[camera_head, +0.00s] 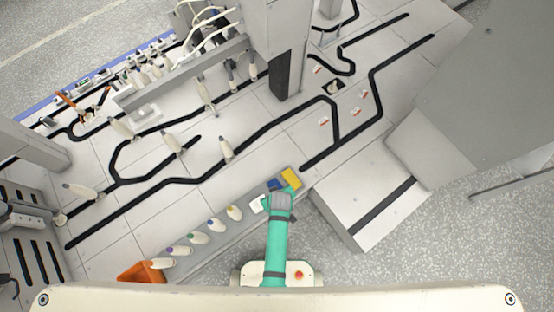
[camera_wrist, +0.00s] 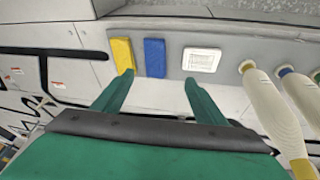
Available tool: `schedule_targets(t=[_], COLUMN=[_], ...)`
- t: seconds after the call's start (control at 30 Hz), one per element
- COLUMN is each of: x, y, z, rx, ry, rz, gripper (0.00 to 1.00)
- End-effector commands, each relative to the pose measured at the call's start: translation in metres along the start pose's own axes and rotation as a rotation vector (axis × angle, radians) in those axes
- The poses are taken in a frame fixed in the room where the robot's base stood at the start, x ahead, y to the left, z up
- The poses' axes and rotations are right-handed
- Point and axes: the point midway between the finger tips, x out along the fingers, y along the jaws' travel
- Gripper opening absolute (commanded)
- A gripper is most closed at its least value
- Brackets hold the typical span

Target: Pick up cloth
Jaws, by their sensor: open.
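A yellow flat piece (camera_head: 291,177) and a blue flat piece (camera_head: 275,184) lie side by side on a grey ledge; both look like folded cloths. In the wrist view the yellow piece (camera_wrist: 122,54) is at the left finger's tip, and the blue piece (camera_wrist: 154,58) is just beyond the gap between the fingers. A white square piece with a ridged face (camera_wrist: 201,60) lies right of the blue one. My gripper (camera_wrist: 159,79) is open, with nothing between its fingers. In the head view my gripper (camera_head: 286,187) partly covers the ledge beside these pieces.
Several bobbins with coloured tips (camera_head: 196,238) line the ledge to the left; they also stand at the right of the wrist view (camera_wrist: 273,108). An orange bin (camera_head: 140,272) sits at the ledge's left end. A pale box-like surface (camera_head: 365,190) stands to the right.

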Motion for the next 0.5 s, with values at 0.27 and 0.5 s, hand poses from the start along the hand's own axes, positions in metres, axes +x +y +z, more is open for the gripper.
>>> schedule_targets(t=[0.27,0.5], x=[0.023,0.036], y=[0.028,0.031], z=[-0.025,-0.026], rx=[-0.106,-0.130], ry=[-0.156,-0.192], rz=[-0.121,-0.153], gripper=[0.66,0.66])
